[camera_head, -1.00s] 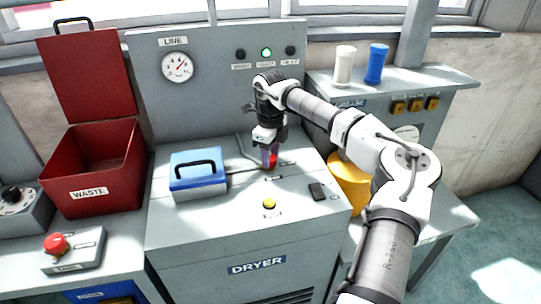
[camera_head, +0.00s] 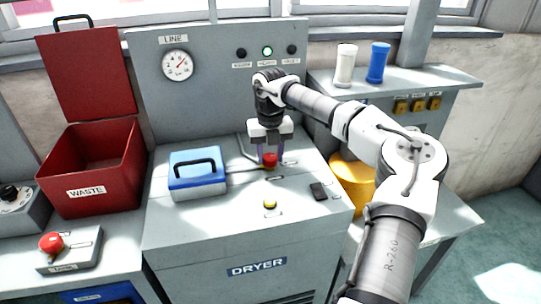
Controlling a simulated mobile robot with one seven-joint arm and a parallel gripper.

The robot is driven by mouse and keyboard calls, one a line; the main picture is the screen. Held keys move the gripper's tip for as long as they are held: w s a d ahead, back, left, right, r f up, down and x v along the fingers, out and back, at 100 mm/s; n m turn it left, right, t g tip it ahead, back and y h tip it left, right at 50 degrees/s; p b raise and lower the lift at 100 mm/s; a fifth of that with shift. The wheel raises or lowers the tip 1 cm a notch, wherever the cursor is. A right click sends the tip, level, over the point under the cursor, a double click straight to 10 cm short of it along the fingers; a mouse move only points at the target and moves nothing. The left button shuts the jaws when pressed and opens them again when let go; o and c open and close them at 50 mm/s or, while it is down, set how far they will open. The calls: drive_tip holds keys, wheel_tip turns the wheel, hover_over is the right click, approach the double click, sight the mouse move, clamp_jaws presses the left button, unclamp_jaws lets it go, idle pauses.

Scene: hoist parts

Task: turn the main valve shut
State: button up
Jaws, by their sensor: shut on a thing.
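The main valve appears to be the small red handle (camera_head: 270,161) on top of the dryer, where thin grey pipes meet. My gripper (camera_head: 270,157) points straight down over it, with one finger to the left and one to the right of the red handle. The gripper is shut on this handle. The picture is too small to show the handle's exact angle or the contact at the fingertips.
The dryer top (camera_head: 225,215) carries a blue-lidded box (camera_head: 198,181), a yellow button (camera_head: 269,204) and a black switch (camera_head: 318,191). A red waste bin (camera_head: 90,175) stands open at left. A gauge (camera_head: 177,65) and a green lamp (camera_head: 267,51) are behind.

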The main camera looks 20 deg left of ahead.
sight(270, 157)
drive_tip(key=shift+m, duration=0.9)
drive_tip(key=o, duration=1)
wheel_tip(270, 157, up, 14)
drive_tip(key=shift+f+b, duration=0.1)
drive_tip(key=shift+b, duration=0.7)
